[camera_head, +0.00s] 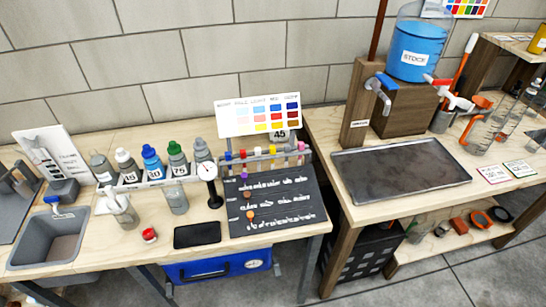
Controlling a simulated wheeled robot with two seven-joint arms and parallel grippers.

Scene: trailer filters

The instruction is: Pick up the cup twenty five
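I cannot make out a cup marked twenty five. A row of grey containers stands on the left table: one with a grey top (101,166), one with a white top (125,160), one with a blue top (152,161), one with a green top (177,158) and a plain grey one (201,150). Small number labels sit at their front; one seems to read 45 and another 75, the others are too small to read. A greyish see-through cup or jar (177,201) stands in front of the row. Neither of my grippers shows in the head view.
A grey sink (50,238) is at the left, a pump bottle (122,209), a red-capped item (149,235) and a black slab (197,235) near the front. A dial gauge (207,171) stands beside a dark board (272,205). The right table holds a dark tray (400,168) and blue tank (417,50).

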